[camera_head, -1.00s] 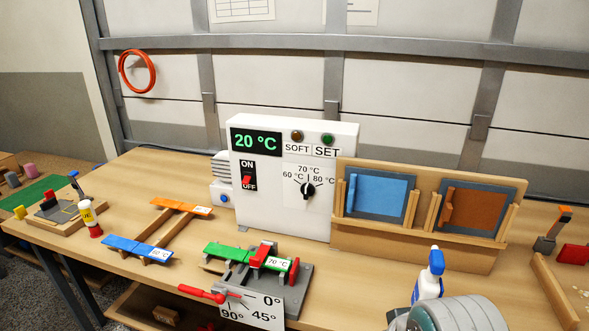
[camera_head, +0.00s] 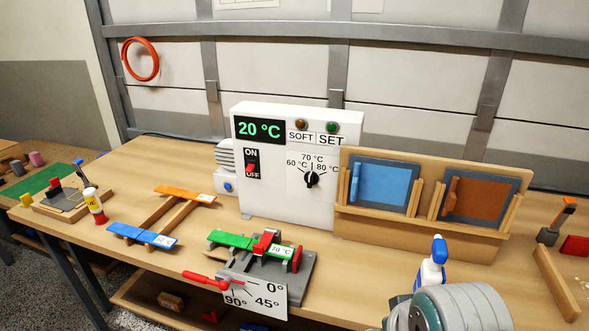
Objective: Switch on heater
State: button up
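The heater (camera_head: 290,205) is a white box standing on the workbench near the middle of the view. Its green display (camera_head: 259,130) reads 20 °C. The red power switch (camera_head: 251,170) on its left front sits low, beside the OFF label, with ON printed above. A black dial (camera_head: 312,180) sits among 60, 70 and 80 °C marks. A brown button (camera_head: 300,125) above SOFT and a green button (camera_head: 331,127) above SET are on top. A rounded grey part of my arm shows at the bottom right; my gripper is not in view.
A bending jig (camera_head: 275,265) with a green strip stands in front of the heater. A wooden rack (camera_head: 420,235) with blue and brown panels is to its right. A spray bottle (camera_head: 432,270) stands in front of the rack. Orange and blue strips (camera_head: 143,235) lie left.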

aim_at(250, 167)
jog(key=i+j, duration=0.3)
jog(key=i+j+u, duration=0.1)
jog(key=i+j, duration=0.2)
jog(key=i, duration=0.2)
